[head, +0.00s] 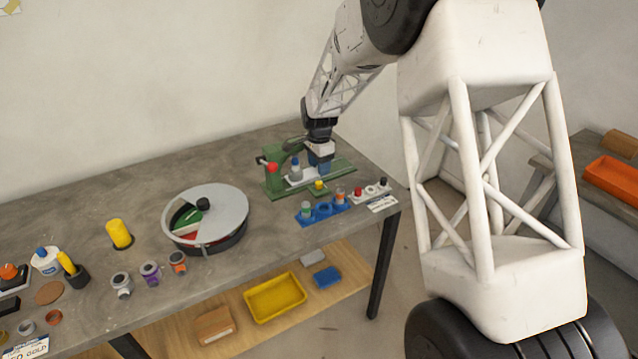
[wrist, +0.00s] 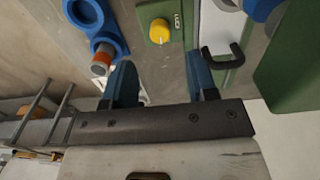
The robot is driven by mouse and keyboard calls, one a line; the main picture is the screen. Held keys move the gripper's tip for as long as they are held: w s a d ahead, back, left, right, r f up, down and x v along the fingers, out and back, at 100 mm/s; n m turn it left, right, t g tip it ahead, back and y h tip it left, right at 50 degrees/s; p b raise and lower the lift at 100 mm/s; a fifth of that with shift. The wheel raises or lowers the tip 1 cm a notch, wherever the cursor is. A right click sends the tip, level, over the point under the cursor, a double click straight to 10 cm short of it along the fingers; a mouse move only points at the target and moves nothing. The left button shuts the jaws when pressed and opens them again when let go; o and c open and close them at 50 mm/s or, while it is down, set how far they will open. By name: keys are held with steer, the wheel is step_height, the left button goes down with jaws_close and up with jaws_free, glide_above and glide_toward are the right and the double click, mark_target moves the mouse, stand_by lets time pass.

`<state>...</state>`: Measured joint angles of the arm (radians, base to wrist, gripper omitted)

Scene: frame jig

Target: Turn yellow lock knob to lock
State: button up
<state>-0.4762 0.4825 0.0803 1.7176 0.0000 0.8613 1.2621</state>
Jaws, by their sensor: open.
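The yellow lock knob (wrist: 160,30) sits on a green plate (wrist: 152,10) beside a small white label; the label's text is too small to read surely. In the head view the knob (head: 319,184) is at the front of the green frame jig (head: 275,182). My gripper (wrist: 161,75) is open, with its two blue fingers apart and nothing between them. The knob lies beyond the fingertips in the wrist view, roughly in line with the gap, and is not touched. In the head view my gripper (head: 320,164) is over the jig, behind the knob.
A blue holder (head: 322,211) with small parts stands in front of the jig. A black hooked handle (wrist: 226,58) is close to the right finger in the wrist view. A round grey-lidded container (head: 222,212) stands left of the jig.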

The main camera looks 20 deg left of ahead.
mark_target(319, 182)
steer(key=shift+f, duration=3.7)
steer(key=c, duration=0.9)
